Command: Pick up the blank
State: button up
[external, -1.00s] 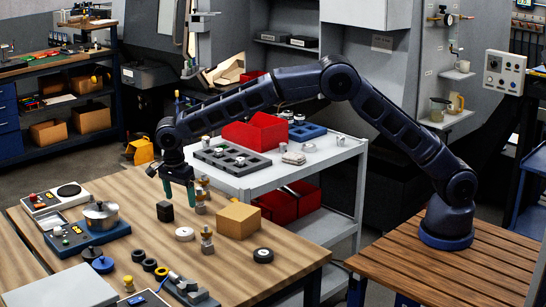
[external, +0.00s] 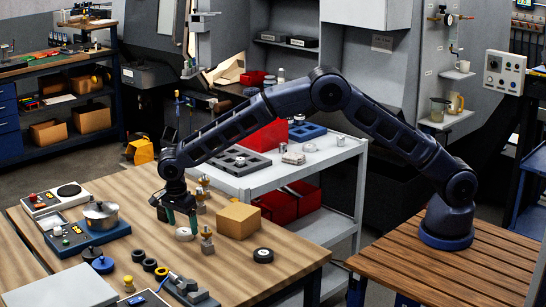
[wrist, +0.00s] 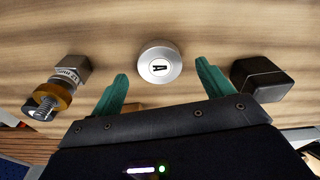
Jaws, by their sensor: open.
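A pale, round metal piece marked "A" (external: 184,234), which looks like the blank, lies flat on the wooden table. In the wrist view the disc (wrist: 160,64) is centred just beyond and between the fingertips. My gripper (external: 182,219) is open, with green fingers pointing down just above and behind the disc. The fingers (wrist: 162,78) show empty and apart in the wrist view, and I see no contact with the disc. A dark block (wrist: 262,78) is close beside the right finger in that view; my gripper partly hides it in the external view.
The white cart (external: 262,178) with a red bin (external: 262,135) stands behind.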

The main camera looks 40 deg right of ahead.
notch_tip(320, 180, down, 2)
jog(key=shift+d+f, duration=0.15)
jog(key=shift+f, duration=0.05)
jog(key=c, duration=1.1)
jog(key=shift+c, duration=0.2)
